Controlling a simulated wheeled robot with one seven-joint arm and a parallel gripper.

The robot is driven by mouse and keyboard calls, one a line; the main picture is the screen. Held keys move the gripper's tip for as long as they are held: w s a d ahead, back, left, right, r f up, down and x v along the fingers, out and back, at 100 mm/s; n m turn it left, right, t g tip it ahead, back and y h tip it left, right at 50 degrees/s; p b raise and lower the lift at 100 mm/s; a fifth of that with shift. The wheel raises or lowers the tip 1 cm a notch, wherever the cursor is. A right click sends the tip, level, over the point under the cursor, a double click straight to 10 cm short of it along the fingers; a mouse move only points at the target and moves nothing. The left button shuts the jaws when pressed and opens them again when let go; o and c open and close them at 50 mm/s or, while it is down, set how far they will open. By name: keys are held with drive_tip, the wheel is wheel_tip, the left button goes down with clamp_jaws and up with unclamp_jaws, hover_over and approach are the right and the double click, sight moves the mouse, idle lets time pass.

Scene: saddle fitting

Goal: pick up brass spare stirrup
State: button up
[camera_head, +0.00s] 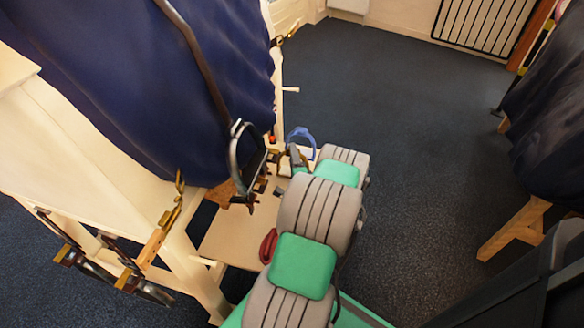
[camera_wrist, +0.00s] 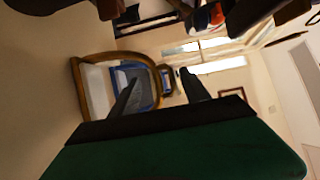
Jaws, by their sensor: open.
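The brass stirrup (camera_wrist: 106,57) shows in the wrist view as a brownish-gold loop with a pale tread, left of centre. My gripper (camera_wrist: 160,88) is open; its left finger overlaps the loop's lower right side and its right finger is apart from it. I cannot tell whether the left finger is inside the loop or only in front of it. In the head view my gripper (camera_head: 298,157) is at the far end of my arm, beside the shelf, and a small brass-coloured piece (camera_head: 282,160) shows at its left, partly hidden.
A blue stirrup (camera_head: 300,135) stands just behind my gripper. A dark stirrup (camera_head: 235,160) hangs on a strap from the navy-covered stand at left. A red item (camera_head: 268,245) lies on the wooden shelf (camera_head: 228,238), close to my arm.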

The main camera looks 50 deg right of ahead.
drive_tip(key=x, duration=0.5)
drive_tip(key=shift+s+r+b, duration=0.15)
drive_tip(key=shift+r+b, duration=0.05)
drive_tip(key=shift+b, duration=0.15)
clamp_jaws()
idle(0.9)
